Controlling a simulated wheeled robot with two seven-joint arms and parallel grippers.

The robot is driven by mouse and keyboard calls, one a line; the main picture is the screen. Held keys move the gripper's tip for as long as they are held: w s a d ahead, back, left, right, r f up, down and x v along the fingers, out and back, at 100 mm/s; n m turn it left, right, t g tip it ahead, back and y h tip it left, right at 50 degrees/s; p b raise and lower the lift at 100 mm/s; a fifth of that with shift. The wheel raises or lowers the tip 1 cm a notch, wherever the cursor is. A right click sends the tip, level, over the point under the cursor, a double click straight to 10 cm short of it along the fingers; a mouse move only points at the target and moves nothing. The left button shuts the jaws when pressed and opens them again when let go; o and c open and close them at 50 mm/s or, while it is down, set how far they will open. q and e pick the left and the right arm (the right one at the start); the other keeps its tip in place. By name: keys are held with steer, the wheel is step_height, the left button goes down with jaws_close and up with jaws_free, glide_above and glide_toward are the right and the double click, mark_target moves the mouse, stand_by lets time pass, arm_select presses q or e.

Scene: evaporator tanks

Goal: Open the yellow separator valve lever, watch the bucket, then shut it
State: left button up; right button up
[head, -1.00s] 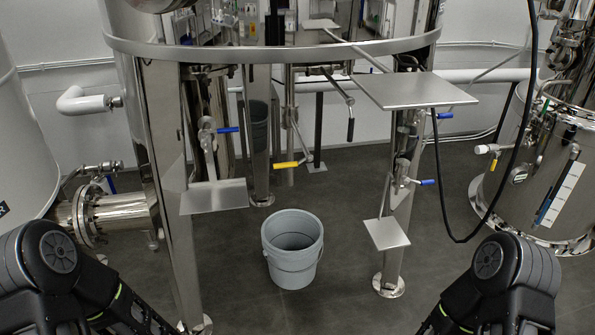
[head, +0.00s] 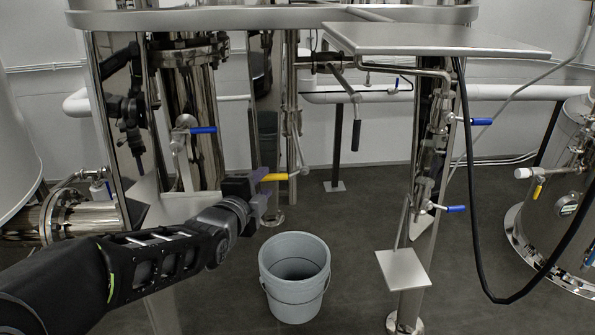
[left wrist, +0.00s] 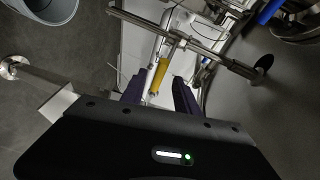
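The yellow separator valve lever (head: 277,177) points left from a thin vertical pipe under the vessel, roughly level. My left gripper (head: 268,207) is beside the lever's handle end. In the left wrist view the lever (left wrist: 158,76) shows between and just ahead of the two purple fingers (left wrist: 160,92), which are spread apart. I see no contact. The grey bucket (head: 294,300) stands on the floor below, to the right of my left gripper. Its rim also shows in the left wrist view (left wrist: 45,14). Only part of the bucket's inside shows. My right gripper is out of view.
Blue levers (head: 203,130) (head: 456,209) sit on nearby pipes. A wide steel plate (head: 440,40) and a small plate (head: 403,270) stick out at right. A black hose (head: 476,230) loops down. Dark floor around the bucket is clear.

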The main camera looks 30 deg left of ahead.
mark_target(282, 174)
arm_select(q)
steer(key=shift+m, duration=0.5)
steer(key=x, duration=0.7)
steer(key=shift+w+a+f, duration=0.15)
steer(key=shift+w+a, duration=0.05)
steer(key=shift+w, duration=0.1)
steer(key=shift+c, duration=0.6)
jaws_close()
stand_by(0.6)
